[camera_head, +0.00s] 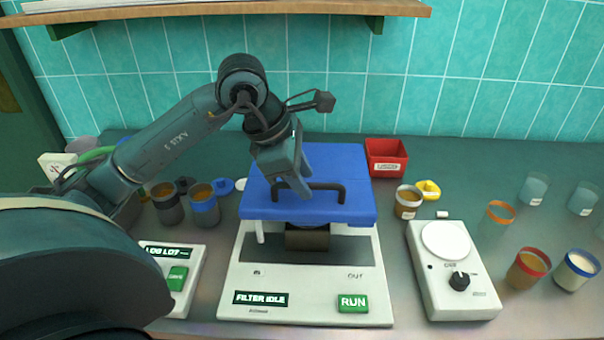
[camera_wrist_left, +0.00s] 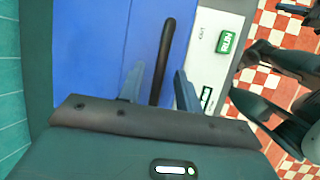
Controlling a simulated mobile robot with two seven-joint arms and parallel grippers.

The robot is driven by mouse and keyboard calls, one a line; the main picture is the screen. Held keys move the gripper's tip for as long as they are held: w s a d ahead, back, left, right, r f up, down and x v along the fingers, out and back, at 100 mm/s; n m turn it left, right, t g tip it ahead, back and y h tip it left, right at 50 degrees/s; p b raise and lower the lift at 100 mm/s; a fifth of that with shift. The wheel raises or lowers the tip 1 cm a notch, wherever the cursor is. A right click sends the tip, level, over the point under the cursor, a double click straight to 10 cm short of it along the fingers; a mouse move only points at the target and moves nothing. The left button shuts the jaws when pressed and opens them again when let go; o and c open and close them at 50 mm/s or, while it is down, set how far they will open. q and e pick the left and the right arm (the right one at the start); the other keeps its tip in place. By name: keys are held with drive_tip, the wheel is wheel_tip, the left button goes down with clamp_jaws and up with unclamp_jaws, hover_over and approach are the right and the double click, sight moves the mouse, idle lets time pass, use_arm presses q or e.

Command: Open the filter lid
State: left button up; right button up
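The filter machine has a white front panel (camera_head: 270,281) with a "FILTER IDLE" display and a green RUN button (camera_head: 353,303). Its blue lid (camera_head: 345,165) lies flat across the top and looks closed; it also fills much of the left wrist view (camera_wrist_left: 95,50). A black bar handle (camera_head: 328,186) is on the lid near its front. My left gripper (camera_head: 303,190) is over the handle's left part. In the left wrist view its fingers (camera_wrist_left: 160,90) are apart, one on each side of the handle (camera_wrist_left: 166,50), with gaps beside it. My right gripper is not identifiable.
Cups (camera_head: 205,208) stand left of the machine, beside a panel with a green button (camera_head: 177,278). A red bin (camera_head: 386,157) stands behind right. A white dial device (camera_head: 455,275) and several cups are on the right. A wooden shelf (camera_head: 230,8) hangs above.

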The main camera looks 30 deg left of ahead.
use_arm(q)
clamp_jaws()
idle(0.4)
